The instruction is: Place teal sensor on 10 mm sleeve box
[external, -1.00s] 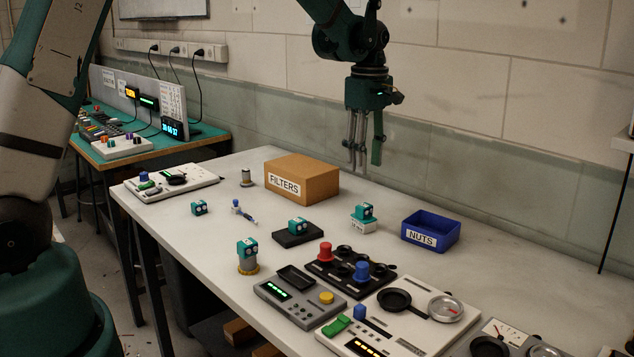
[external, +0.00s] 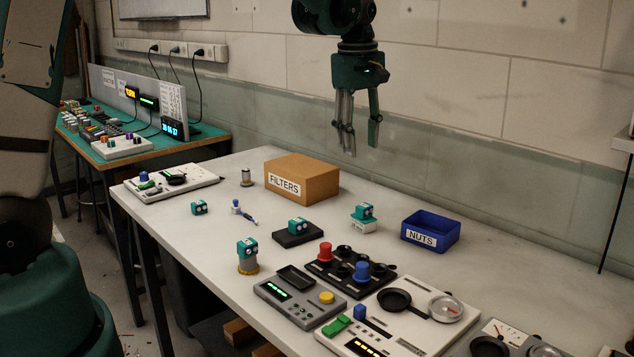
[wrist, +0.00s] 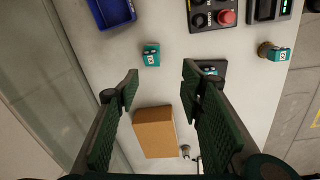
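Several alike teal sensors with pale round marks show in the external view. One (external: 199,208) is on the bare table at the left, one (external: 298,226) on a black pad (external: 290,240), one (external: 247,247) on a grey cylinder with a yellowish base, and one (external: 364,211) on a small white box (external: 362,227). The white box's label is too small to read, so I cannot tell whether it is the sleeve box. My gripper (external: 357,138) is open and empty, high above the back of the table. In the wrist view, the sensor on the white box (wrist: 151,55) is beyond the fingertips.
A cardboard FILTERS box (external: 302,180) stands at the back, with a blue NUTS bin (external: 431,231) to the right. A black knob panel (external: 350,270) and grey instruments (external: 300,297) fill the front. A small screwdriver-like tool (external: 244,213) lies left of centre.

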